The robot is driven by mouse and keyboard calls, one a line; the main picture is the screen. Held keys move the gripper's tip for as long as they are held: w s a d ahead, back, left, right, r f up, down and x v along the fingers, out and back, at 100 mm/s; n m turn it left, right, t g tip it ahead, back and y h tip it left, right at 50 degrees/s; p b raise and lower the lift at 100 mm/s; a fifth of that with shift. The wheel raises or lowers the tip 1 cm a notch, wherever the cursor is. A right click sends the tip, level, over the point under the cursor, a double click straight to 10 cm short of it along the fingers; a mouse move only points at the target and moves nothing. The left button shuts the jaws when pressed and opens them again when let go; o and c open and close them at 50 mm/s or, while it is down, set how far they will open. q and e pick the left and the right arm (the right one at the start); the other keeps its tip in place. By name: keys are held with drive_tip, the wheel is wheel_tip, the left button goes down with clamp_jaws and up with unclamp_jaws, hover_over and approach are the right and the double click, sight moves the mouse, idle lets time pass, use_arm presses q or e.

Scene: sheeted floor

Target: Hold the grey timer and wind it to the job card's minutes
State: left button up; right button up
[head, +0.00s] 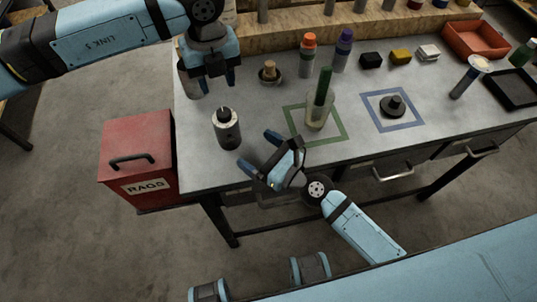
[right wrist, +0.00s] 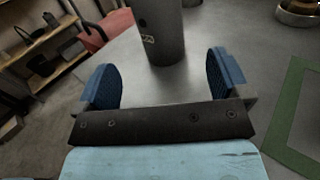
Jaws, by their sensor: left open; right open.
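The grey timer (head: 226,129), a dark grey upright cylinder with a pale top and black knob, stands at the table's left front. It also shows in the right wrist view (right wrist: 163,32), its top cut off. My right gripper (head: 257,152) is open at the front edge, its fingers pointing toward the timer. In the right wrist view the open fingers (right wrist: 164,66) frame the timer's lower part, which stands beyond them. My left gripper (head: 211,82) is open, pointing down above the table behind the timer, and holds nothing. I cannot make out a job card.
A glass with a green stick (head: 319,108) stands in a green taped square, right of the timer. A black knobbed piece (head: 393,106) sits in a blue square. Orange (head: 307,56) and purple-capped (head: 342,50) bottles stand behind. A red RAGS bin (head: 138,150) is left of the table.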

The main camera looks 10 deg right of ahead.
sight(223, 112)
drive_tip(key=x, duration=1)
drive_tip(key=shift+w+a, duration=0.15)
drive_tip(key=c, duration=1.1)
use_arm(q)
drive_tip(key=o, duration=0.3)
drive_tip(key=shift+o, duration=0.2)
wheel_tip(223, 112, down, 10)
drive_tip(key=m, duration=0.7)
drive_tip(key=shift+r, duration=0.15)
drive_tip(key=c, duration=0.9)
